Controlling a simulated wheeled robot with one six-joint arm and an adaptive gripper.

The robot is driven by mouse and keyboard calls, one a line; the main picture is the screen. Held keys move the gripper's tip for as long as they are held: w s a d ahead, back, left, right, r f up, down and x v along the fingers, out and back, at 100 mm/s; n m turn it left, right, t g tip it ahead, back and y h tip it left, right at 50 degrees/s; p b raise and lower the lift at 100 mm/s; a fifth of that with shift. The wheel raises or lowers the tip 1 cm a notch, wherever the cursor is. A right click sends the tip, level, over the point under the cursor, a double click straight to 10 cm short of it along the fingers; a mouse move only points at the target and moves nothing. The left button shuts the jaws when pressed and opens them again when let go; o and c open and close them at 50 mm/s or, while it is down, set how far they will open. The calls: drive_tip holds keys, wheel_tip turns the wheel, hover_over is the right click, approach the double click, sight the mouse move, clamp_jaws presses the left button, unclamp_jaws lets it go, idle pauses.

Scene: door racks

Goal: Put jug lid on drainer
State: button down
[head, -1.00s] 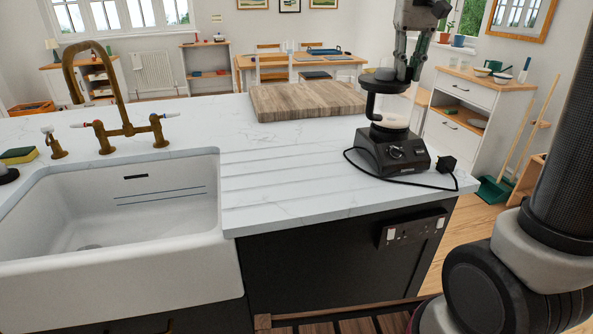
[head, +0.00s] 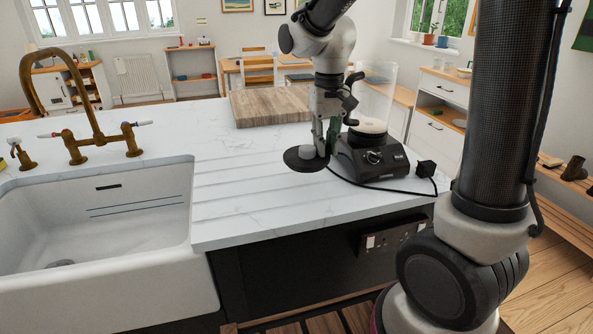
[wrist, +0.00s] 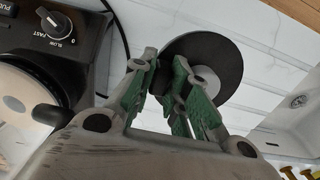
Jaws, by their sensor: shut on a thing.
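The jug lid (head: 305,160) is a flat black disc with a pale grey knob. It lies at or just above the grooved drainer (head: 240,195) of the white marble worktop, left of the blender base; I cannot tell if it touches. My gripper (head: 322,150) points down, shut on the lid's right edge. In the wrist view, the green fingers of my gripper (wrist: 168,72) pinch the rim of the lid (wrist: 232,62). The clear jug (head: 376,90) stands uncovered on its black base (head: 370,160).
The white sink (head: 90,215) with a brass tap (head: 75,145) is at the left. A wooden chopping board (head: 270,106) lies behind the drainer. A black cable (head: 400,191) and plug (head: 426,169) lie at the right. The drainer's left part is clear.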

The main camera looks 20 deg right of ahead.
wheel_tip(320, 180, down, 7)
drive_tip(key=shift+f, duration=0.2)
idle(0.3)
drive_tip(key=c, duration=1.4)
unclamp_jaws()
drive_tip(key=shift+f, duration=0.1)
wheel_tip(320, 180, up, 12)
drive_tip(key=shift+f, duration=0.2)
drive_tip(key=shift+s+d+r, duration=0.1)
drive_tip(key=shift+d+r, duration=0.05)
drive_tip(key=shift+r, duration=0.2)
drive_tip(key=s+d+r+t, duration=0.1)
drive_tip(key=s+d, duration=0.2)
drive_tip(key=s, duration=0.3)
drive_tip(key=s+d+r+t, duration=0.1)
drive_tip(key=s+d+t, duration=0.1)
drive_tip(key=s, duration=0.5)
drive_tip(key=s+d+r+t, duration=0.1)
drive_tip(key=s+d, duration=0.4)
drive_tip(key=s, duration=0.1)
drive_tip(key=shift+s, duration=0.2)
